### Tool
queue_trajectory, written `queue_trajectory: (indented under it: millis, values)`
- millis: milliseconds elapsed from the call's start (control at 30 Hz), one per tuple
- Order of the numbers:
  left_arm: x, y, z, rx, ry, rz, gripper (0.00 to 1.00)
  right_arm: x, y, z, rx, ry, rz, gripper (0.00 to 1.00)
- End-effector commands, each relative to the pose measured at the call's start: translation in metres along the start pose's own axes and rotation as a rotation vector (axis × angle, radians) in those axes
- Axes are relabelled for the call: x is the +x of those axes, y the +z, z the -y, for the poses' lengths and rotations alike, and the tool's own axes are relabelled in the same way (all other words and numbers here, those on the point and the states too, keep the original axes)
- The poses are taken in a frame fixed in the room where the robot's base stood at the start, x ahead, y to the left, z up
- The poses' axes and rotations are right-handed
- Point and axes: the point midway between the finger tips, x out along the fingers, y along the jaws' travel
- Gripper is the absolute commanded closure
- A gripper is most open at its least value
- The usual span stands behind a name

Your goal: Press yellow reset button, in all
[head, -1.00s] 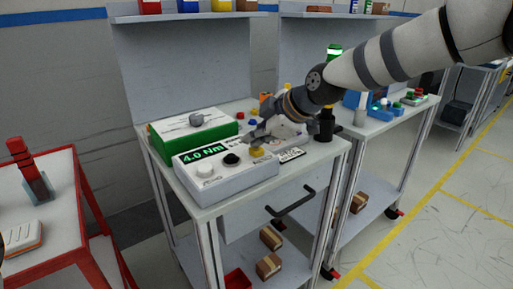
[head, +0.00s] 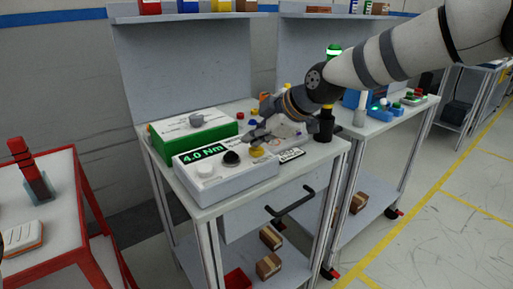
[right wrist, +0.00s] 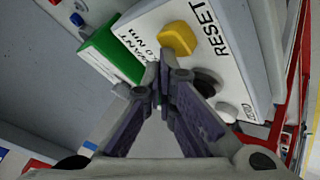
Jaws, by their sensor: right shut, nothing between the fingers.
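The yellow reset button (head: 257,152) is on top of the white control box (head: 240,180), at its right end. In the right wrist view the yellow button (right wrist: 179,38) sits beside the printed word RESET. My right gripper (head: 249,138) is shut and empty, just behind and above the button in the head view. In the right wrist view its closed fingertips (right wrist: 165,68) point toward the button and appear close to it. I cannot tell whether they touch. My left gripper is not in view.
The box also carries a black knob (head: 231,158), a white knob (head: 205,170) and a 4.0 Nm display (head: 204,152). A green and white box (head: 190,136) stands behind it. A dark cylinder (head: 326,124) stands right of the gripper. A red-framed table (head: 45,210) is at left.

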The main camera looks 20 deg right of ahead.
Motion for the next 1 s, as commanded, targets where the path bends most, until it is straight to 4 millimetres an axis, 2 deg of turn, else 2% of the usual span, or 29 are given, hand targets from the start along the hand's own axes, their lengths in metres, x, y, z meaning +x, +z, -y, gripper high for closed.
queue_trajectory:
  millis: [133, 433, 800, 1000]
  values:
    - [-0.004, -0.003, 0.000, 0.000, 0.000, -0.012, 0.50, -0.008, -0.006, -0.006, -0.002, 0.005, -0.002, 1.00]
    - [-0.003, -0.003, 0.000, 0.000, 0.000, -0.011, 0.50, -0.008, -0.006, -0.006, -0.001, 0.003, -0.001, 1.00]
    - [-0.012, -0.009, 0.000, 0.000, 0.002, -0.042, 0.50, -0.035, -0.025, -0.025, -0.002, 0.008, -0.003, 1.00]
    - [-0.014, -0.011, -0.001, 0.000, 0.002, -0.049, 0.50, -0.043, -0.031, -0.031, -0.002, 0.004, -0.002, 1.00]
